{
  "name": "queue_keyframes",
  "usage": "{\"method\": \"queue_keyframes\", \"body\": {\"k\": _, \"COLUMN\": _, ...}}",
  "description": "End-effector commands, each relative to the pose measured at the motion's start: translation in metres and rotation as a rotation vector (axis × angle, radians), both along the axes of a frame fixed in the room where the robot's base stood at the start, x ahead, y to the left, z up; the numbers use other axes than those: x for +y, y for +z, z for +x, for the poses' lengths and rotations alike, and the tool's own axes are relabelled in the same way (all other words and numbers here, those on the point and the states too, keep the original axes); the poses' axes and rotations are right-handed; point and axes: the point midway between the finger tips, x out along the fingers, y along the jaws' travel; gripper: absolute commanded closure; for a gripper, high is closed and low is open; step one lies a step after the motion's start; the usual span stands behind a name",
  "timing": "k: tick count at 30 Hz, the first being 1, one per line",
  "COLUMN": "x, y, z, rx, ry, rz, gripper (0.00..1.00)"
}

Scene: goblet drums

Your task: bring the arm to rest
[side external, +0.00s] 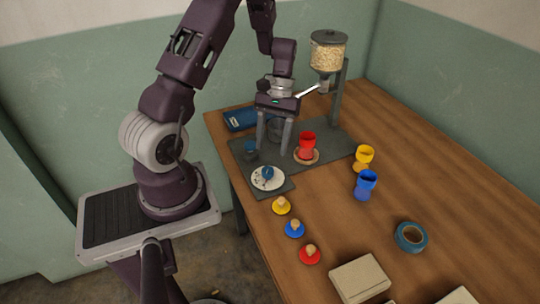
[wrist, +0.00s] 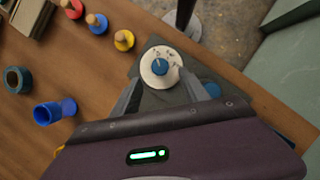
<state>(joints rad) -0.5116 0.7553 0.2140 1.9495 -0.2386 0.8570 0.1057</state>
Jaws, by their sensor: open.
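My gripper (side external: 272,136) hangs over the dark grey mat with its fingers pointing down. Its jaws are open and nothing shows between them. In the wrist view the two fingers of my gripper (wrist: 168,92) frame a white disc with a blue knob (wrist: 160,68), which lies beyond the tips. The same disc (side external: 268,179) lies on the near corner of the mat in the side view. A red goblet drum (side external: 307,142) stands on a round tan base just right of my fingers. Whether my fingers touch anything on the mat cannot be told.
A hopper of grain (side external: 328,52) stands on a post behind. A yellow drum (side external: 364,155) and a blue drum (side external: 365,186) stand to the right. Yellow, blue and red knobbed lids (side external: 294,229) line the near edge. A tape roll (side external: 411,236) and boxes (side external: 360,277) lie in front; the right tabletop is clear.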

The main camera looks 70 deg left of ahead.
Motion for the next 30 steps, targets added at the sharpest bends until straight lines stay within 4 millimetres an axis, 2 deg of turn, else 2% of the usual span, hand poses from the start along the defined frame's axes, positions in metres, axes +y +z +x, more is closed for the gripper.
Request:
{"method": "queue_keyframes", "body": {"k": 8, "x": 0.0, "y": 0.003, "z": 0.001, "rx": 0.001, "ry": 0.0, "rz": -0.001, "gripper": 0.48}}
{"method": "queue_keyframes", "body": {"k": 11, "x": -0.006, "y": 0.016, "z": 0.005, "rx": -0.026, "ry": -0.022, "rz": 0.01, "gripper": 0.48}}
{"method": "queue_keyframes", "body": {"k": 14, "x": -0.03, "y": 0.063, "z": 0.014, "rx": -0.121, "ry": -0.103, "rz": 0.047, "gripper": 0.48}}
{"method": "queue_keyframes", "body": {"k": 15, "x": -0.045, "y": 0.088, "z": 0.015, "rx": -0.175, "ry": -0.151, "rz": 0.069, "gripper": 0.48}}
{"method": "queue_keyframes", "body": {"k": 17, "x": -0.07, "y": 0.125, "z": 0.011, "rx": -0.259, "ry": -0.233, "rz": 0.1, "gripper": 0.48}}
{"method": "queue_keyframes", "body": {"k": 18, "x": -0.087, "y": 0.148, "z": 0.004, "rx": -0.318, "ry": -0.287, "rz": 0.123, "gripper": 0.48}}
{"method": "queue_keyframes", "body": {"k": 21, "x": -0.128, "y": 0.194, "z": -0.025, "rx": -0.467, "ry": -0.43, "rz": 0.183, "gripper": 0.48}}
{"method": "queue_keyframes", "body": {"k": 24, "x": -0.159, "y": 0.223, "z": -0.063, "rx": -0.612, "ry": -0.56, "rz": 0.243, "gripper": 0.48}}
{"method": "queue_keyframes", "body": {"k": 27, "x": -0.175, "y": 0.235, "z": -0.095, "rx": -0.728, "ry": -0.655, "rz": 0.295, "gripper": 0.48}}
{"method": "queue_keyframes", "body": {"k": 30, "x": -0.183, "y": 0.238, "z": -0.115, "rx": -0.801, "ry": -0.713, "rz": 0.329, "gripper": 0.48}}
